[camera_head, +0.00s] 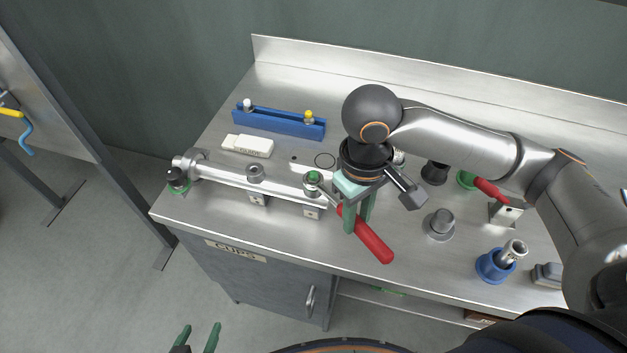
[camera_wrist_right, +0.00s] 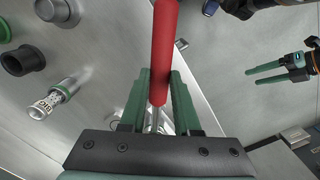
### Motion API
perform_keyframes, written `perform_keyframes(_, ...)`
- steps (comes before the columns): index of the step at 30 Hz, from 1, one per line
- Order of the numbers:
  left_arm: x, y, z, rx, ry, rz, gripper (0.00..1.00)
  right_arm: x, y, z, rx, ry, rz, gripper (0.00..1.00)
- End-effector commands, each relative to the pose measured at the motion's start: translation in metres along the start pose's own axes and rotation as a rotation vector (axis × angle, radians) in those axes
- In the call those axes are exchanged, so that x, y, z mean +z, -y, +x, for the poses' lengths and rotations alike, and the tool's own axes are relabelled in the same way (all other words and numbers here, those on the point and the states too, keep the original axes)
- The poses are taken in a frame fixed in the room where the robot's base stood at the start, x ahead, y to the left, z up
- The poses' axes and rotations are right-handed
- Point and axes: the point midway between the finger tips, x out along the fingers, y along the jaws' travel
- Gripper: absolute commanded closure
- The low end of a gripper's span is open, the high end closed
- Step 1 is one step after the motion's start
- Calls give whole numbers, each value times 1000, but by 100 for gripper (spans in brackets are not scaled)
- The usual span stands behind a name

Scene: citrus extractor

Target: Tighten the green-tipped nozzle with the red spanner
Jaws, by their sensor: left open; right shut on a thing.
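The green-tipped nozzle (camera_head: 313,177) stands upright at the right end of a metal pipe manifold on the bench. My right gripper (camera_head: 358,217) is shut on the red spanner (camera_head: 376,244), near where its red handle meets the steel shank. The shank points toward the nozzle, with its head at or beside the nozzle's base; I cannot tell whether the jaw is around it. In the right wrist view the red handle (camera_wrist_right: 164,45) runs up between the green fingers (camera_wrist_right: 158,100); the spanner head is hidden. My left gripper (camera_head: 197,338) is open and empty, low in front of the bench.
A grey knob (camera_head: 440,224), blue cup (camera_head: 493,265) and red-handled tool (camera_head: 490,191) stand to the right.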

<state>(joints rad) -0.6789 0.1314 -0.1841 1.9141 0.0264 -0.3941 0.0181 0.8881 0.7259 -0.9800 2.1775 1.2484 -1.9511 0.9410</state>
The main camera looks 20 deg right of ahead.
Motion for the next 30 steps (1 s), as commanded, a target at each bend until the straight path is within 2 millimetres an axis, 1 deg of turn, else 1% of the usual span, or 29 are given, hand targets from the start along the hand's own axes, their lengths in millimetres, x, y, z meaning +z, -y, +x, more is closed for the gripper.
perform_keyframes(5, 0, 0, 0, 0, 0, 0, 33, -1, -2, 0, -1, -2, -16, 100)
perform_keyframes(30, 0, 0, 0, 0, 0, 0, 33, -3, -27, 0, 11, -2, -222, 100)
